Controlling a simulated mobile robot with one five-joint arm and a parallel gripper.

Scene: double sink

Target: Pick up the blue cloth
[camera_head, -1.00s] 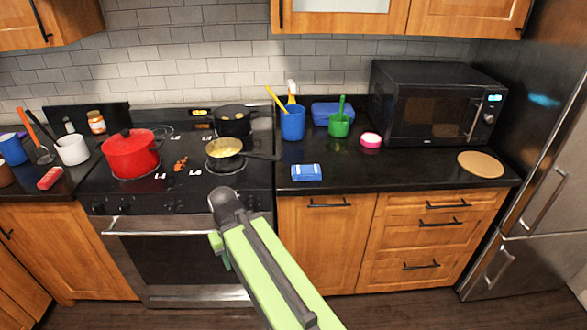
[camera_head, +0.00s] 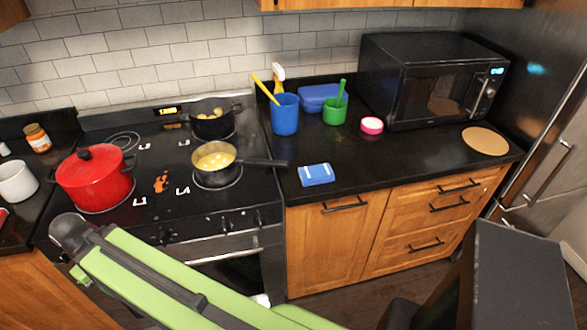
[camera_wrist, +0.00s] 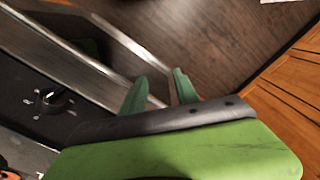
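The blue cloth (camera_head: 316,175), folded with white marks, lies flat on the black counter near its front edge, just right of the stove, in the head view. My gripper (camera_wrist: 160,77) shows in the wrist view as two green fingers standing apart with nothing between them. It is in front of the oven, over the wooden floor. The cloth is not in the wrist view. In the head view my green arm crosses the lower left, well left of the cloth, and the fingers cannot be made out.
A pan (camera_head: 214,159) on the stove points its handle towards the cloth. A red pot (camera_head: 95,180) stands at left. Behind the cloth are a blue cup (camera_head: 284,115), a green cup (camera_head: 335,112) and a pink-rimmed item (camera_head: 371,126). A microwave (camera_head: 432,85) stands right. Counter around the cloth is clear.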

